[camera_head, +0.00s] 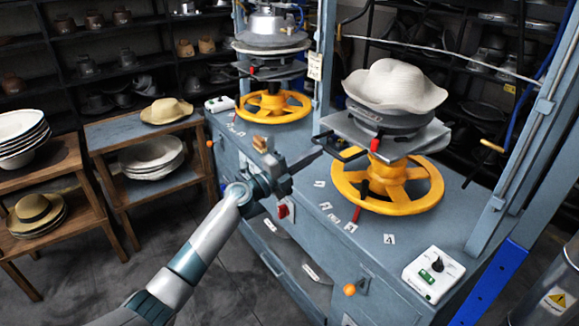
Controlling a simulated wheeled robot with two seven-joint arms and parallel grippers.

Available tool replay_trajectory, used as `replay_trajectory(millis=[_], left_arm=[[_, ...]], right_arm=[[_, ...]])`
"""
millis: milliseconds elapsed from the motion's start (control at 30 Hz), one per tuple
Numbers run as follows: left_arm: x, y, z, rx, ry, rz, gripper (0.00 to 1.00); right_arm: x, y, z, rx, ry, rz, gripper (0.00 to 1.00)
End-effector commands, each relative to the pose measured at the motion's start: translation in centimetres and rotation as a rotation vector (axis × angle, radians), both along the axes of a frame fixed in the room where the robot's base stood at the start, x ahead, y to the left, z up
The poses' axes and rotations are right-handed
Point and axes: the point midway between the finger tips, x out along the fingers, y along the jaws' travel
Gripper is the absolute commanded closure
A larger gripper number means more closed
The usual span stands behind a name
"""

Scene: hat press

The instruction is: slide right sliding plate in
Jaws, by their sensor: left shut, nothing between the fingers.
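The right sliding plate (432,140) is a grey flat plate at the right press, above a large yellow handwheel (430,187). It carries a grey round mould (392,118) with a white felt hat (394,84) on top. A black bar handle (352,156) sticks out from the plate's left front side. My left gripper (318,153) reaches in from the lower left, shut and empty, with its fingertips close to the handle. I cannot tell whether they touch it. My right gripper is not in view.
The left press has its own yellow handwheel (272,106). A control box (433,274) sits on the blue-grey bench at the front right. Upright blue posts (524,140) flank the presses. Wooden tables with hats (152,154) stand at the left, with open dark floor between them and the bench.

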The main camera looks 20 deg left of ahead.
Motion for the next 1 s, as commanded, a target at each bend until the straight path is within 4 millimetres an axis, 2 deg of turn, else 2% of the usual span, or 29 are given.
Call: replay_trajectory(millis=[33, 200, 400, 1000], left_arm=[[1.1, -0.9, -0.2, -0.001, -0.002, 0.0, 1.0], [3.7, -3.0, -0.2, 0.0, -0.002, -0.001, 1.0], [5.5, -4.3, -0.1, -0.001, -0.001, 0.0, 1.0], [6.1, -4.6, 0.3, -0.003, -0.004, 0.003, 1.0]], right_arm=[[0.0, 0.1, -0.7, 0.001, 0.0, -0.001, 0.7], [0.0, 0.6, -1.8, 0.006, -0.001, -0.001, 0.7], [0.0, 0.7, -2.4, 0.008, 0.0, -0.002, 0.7], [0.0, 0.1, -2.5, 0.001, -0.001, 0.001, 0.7]])
